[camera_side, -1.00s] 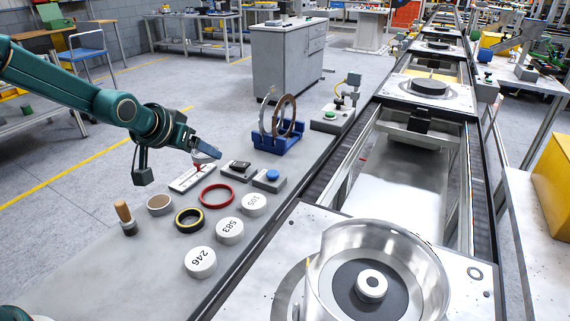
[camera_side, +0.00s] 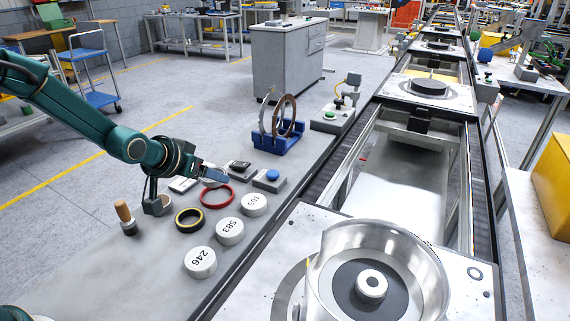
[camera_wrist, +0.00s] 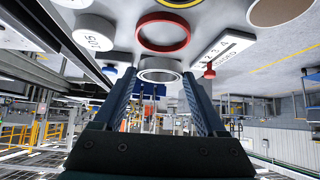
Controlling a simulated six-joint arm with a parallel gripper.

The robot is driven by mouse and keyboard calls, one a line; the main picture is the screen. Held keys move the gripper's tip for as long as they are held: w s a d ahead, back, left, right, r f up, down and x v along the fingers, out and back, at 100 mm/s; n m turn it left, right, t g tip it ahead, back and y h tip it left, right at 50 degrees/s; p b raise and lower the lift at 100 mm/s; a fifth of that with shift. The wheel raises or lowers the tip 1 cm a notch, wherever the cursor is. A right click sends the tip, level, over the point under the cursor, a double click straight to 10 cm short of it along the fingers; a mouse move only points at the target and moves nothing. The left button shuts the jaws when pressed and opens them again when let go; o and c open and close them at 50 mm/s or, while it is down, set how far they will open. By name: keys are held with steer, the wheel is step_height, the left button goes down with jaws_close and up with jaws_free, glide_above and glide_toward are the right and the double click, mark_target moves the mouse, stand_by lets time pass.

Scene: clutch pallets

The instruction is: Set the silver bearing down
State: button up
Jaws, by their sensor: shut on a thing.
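The silver bearing (camera_wrist: 160,75) is a short, shiny ring held between my fingertips in the wrist view. My gripper (camera_wrist: 160,84) is shut on it. In the side view my gripper (camera_side: 219,175) is low over the grey bench, just behind the red ring. The bearing (camera_side: 210,183) shows there only as a pale sliver, mostly hidden by the fingers. I cannot tell whether it touches the bench top.
The red ring (camera_side: 217,197) lies close in front. A yellow-and-black ring (camera_side: 189,220), several numbered white discs (camera_side: 230,231), a blue-button box (camera_side: 272,177) and a wooden-handled tool (camera_side: 124,214) stand around. A blue rack (camera_side: 276,144) holds upright rings.

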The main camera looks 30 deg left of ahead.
steer(key=shift+f, duration=1.9)
steer(key=shift+f, duration=0.25)
steer(key=shift+f, duration=0.4)
steer(key=o, duration=1.6)
steer(key=shift+s, duration=0.1)
steer(key=shift+c, duration=0.2)
steer(key=shift+r, duration=0.2)
steer(key=s+d+r+g, duration=0.1)
steer(key=s+r, duration=0.4)
steer(key=s, duration=0.3)
steer(key=s+d+r+g, duration=0.1)
steer(key=s+d+r, duration=0.1)
steer(key=s+r, duration=0.3)
steer(key=s+d+r+m+g, duration=0.1)
steer(key=s+r, duration=0.4)
steer(key=s, duration=0.7)
steer(key=shift+s+d+h, duration=0.25)
steer(key=shift+d+h, duration=0.15)
steer(key=shift+d, duration=0.05)
